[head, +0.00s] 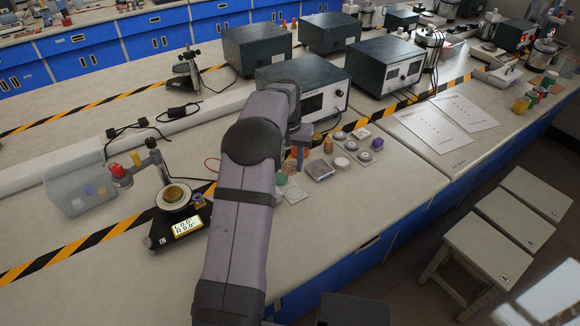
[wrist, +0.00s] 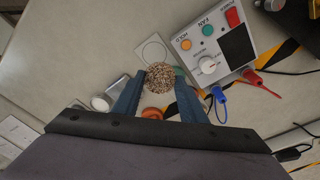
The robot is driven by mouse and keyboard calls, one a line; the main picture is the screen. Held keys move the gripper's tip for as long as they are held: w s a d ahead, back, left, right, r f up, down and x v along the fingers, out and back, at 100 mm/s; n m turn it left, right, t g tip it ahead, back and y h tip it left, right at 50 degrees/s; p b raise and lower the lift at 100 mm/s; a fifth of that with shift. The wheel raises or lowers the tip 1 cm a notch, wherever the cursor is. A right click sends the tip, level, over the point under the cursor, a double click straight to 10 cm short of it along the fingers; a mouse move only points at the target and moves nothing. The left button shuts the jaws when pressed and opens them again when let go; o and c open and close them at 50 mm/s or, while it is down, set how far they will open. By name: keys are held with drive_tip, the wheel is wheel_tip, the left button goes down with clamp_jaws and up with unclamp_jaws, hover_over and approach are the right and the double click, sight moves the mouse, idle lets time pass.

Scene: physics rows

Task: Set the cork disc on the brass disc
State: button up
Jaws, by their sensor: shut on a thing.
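My gripper (wrist: 160,84) is shut on the cork disc (wrist: 160,74), a round, speckled brown piece between the two blue fingertips in the wrist view. In the head view my gripper (head: 299,160) is partly hidden behind my arm, and I cannot make out the cork disc there. A brass-coloured disc (head: 175,193) lies on the round pale plate of a black instrument at the left in the head view. My gripper is well to the right of it.
Small parts, including a purple-topped one (head: 377,143), lie right of my gripper. A control box (wrist: 212,45) shows in the wrist view.

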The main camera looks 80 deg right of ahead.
drive_tip(key=w+a+r+n+p, duration=0.15)
drive_tip(key=w+r+p, duration=0.3)
drive_tip(key=w, duration=0.55)
wheel_tip(320, 180, up, 5)
drive_tip(key=n+p, duration=0.6)
drive_tip(key=p, duration=0.4)
hover_over(172, 192)
drive_tip(key=s, duration=0.2)
drive_tip(key=shift+n+t, duration=0.45)
drive_tip(key=shift+t, duration=0.05)
drive_tip(key=f, duration=0.1)
drive_tip(key=a+f, duration=0.1)
drive_tip(key=f, duration=0.1)
drive_tip(key=shift+w+a+f+b, duration=0.3)
drive_tip(key=shift+w+a+f, duration=0.05)
drive_tip(key=shift+w+d+r+n, duration=0.1)
drive_tip(key=shift+w+d+n, duration=0.2)
drive_tip(key=shift+w+d, duration=0.25)
drive_tip(key=shift+s, duration=0.1)
drive_tip(key=shift+f+b, duration=1.75)
drive_tip(key=shift+f, duration=0.65)
drive_tip(key=shift+f+b, duration=0.3)
drive_tip(key=shift+f, duration=0.25)
